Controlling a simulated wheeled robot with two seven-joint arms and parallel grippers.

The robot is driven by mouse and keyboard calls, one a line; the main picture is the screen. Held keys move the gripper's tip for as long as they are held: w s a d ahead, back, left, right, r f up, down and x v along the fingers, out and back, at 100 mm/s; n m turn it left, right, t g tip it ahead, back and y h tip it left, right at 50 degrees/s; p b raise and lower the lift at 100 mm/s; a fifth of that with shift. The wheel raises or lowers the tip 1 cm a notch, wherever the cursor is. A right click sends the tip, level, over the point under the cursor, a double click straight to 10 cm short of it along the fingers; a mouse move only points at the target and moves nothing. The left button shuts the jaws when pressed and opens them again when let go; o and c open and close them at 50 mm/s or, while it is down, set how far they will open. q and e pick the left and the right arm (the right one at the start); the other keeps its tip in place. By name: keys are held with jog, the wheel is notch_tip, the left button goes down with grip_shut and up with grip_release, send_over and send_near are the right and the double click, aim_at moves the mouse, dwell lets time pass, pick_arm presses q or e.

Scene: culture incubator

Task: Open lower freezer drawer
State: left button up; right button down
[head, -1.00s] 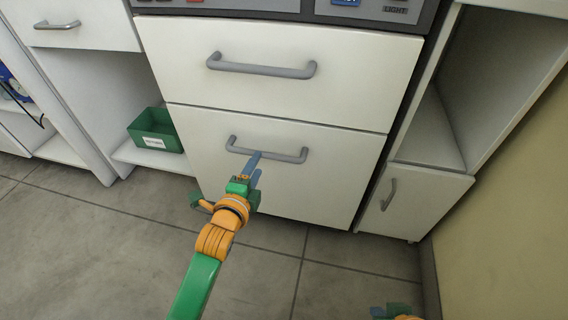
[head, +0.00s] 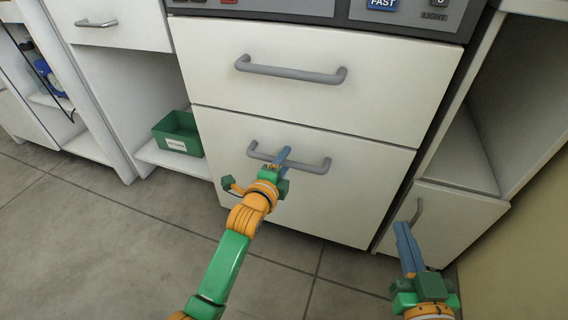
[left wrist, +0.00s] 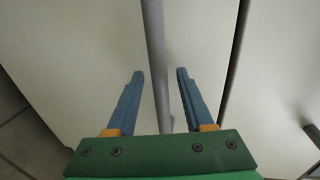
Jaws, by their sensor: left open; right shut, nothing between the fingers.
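The lower drawer (head: 340,200) is a white front with a grey bar handle (head: 318,166), and it looks closed, flush below the upper drawer. My left gripper (head: 284,153) is at the middle of this handle, with its blue fingers pointing at the drawer. In the left wrist view the fingers (left wrist: 160,74) are open, one on each side of the handle bar (left wrist: 157,50), with gaps between. My right gripper (head: 402,228) is shut and empty at the lower right, in front of the small cabinet.
The upper drawer (head: 300,110) has a similar grey handle (head: 292,72). A small cabinet door (head: 455,225) stands to the right. A green bin (head: 178,133) sits on a low shelf at left. Grey tiled floor (head: 110,250) lies open in front.

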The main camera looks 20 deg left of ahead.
pick_arm(q)
grip_shut()
dwell(1.5)
